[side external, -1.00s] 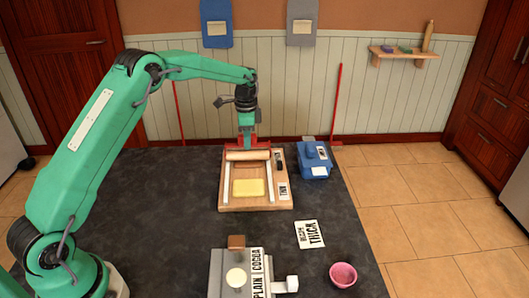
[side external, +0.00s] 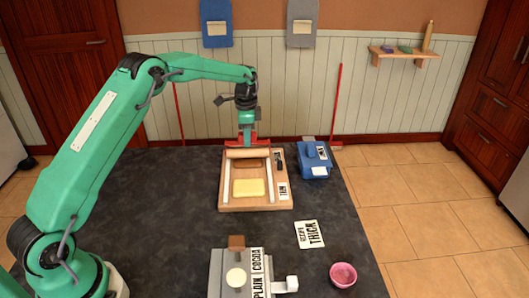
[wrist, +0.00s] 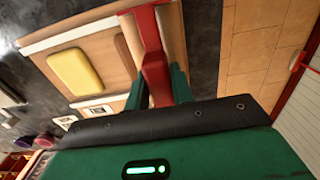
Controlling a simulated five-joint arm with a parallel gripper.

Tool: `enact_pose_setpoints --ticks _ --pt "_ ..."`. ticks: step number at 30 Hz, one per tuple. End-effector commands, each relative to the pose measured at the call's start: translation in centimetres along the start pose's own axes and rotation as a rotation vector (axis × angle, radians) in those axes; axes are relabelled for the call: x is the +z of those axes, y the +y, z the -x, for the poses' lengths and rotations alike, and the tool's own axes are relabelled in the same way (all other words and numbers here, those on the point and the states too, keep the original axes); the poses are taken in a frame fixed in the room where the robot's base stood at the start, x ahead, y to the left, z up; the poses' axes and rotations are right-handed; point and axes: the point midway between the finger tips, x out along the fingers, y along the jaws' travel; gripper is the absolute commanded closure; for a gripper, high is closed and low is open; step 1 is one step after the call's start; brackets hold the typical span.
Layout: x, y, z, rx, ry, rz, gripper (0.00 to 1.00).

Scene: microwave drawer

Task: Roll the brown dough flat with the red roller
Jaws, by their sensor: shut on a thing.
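The roller has a tan wooden barrel (side external: 247,153) and a red handle frame (wrist: 154,70). My gripper (side external: 246,140) is shut on the red handle; the green fingers also show on both sides of it in the wrist view (wrist: 158,98). The roller lies across the far end of the wooden board (side external: 228,203). A brown strip (wrist: 126,55), which looks like the brown dough, lies beside the barrel on the board. The roller partly hides it, so its thickness is unclear. A yellow dough slab (side external: 249,188) lies on the board nearer the camera.
White rails run along the board's sides. A blue box (side external: 314,165) stands close to the board's right. A grey PLAIN/COCOA unit (side external: 236,272), a RECIPE THICK card (side external: 310,234) and a pink bowl (side external: 343,275) are nearer the camera. The dark table's left side is clear.

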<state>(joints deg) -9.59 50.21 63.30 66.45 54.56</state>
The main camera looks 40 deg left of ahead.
Motion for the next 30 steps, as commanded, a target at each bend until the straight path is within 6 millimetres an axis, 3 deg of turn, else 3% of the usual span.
enact_pose_setpoints --ticks 16,30 --pt "0.0 -0.1 0.2 -0.001 0.001 -0.001 0.99" --pt "-0.1 1.0 2.5 -0.002 0.002 -0.001 0.99"
